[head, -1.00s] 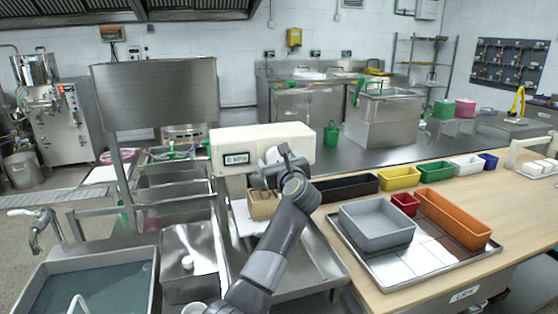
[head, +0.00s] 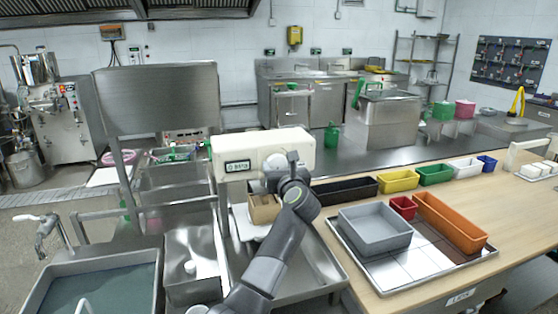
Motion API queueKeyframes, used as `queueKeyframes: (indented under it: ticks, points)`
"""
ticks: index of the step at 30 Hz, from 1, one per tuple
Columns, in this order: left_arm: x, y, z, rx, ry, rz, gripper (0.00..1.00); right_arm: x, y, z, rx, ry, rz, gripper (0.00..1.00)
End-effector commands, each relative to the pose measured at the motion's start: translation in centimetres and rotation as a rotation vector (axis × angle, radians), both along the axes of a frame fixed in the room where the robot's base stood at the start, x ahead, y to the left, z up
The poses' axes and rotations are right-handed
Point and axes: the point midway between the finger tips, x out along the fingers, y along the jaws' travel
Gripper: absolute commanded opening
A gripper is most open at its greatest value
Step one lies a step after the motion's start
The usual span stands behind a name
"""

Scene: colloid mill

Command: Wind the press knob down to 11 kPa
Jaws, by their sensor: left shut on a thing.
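The press has a white, boxy head (head: 222,150) in the middle of the head view. A small dark display (head: 237,166) with pale figures sits on its front; the figures are too small to read surely. My left gripper (head: 281,170) is at the right part of the press's front face. It is shut on the press knob, which the fingers and wrist hide. A tan, box-like mould (head: 263,210) stands under the press head, partly behind my left arm. My right gripper is not in view.
A sink (head: 90,285) and steel trays lie to the left. On the wooden table (head: 520,215) to the right are a grey bin (head: 375,232), an orange bin (head: 450,222) and a row of small coloured bins. A steel panel (head: 157,95) stands behind left.

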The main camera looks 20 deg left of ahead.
Motion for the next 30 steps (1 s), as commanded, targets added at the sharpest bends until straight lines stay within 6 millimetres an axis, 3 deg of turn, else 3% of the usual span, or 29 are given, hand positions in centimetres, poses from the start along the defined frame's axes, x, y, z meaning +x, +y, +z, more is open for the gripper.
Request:
queueKeyframes:
  ticks: [1,9,30]
  points:
    - [0.0,0.0,0.7,0.035,0.026,-0.001,0.33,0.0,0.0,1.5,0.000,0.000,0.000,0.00]
    - [0.0,-0.1,0.7,0.247,0.171,-0.002,0.33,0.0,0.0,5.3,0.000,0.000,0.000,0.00]
    - [0.1,-0.3,0.5,0.800,0.542,-0.002,0.33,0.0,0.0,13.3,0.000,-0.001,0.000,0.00]
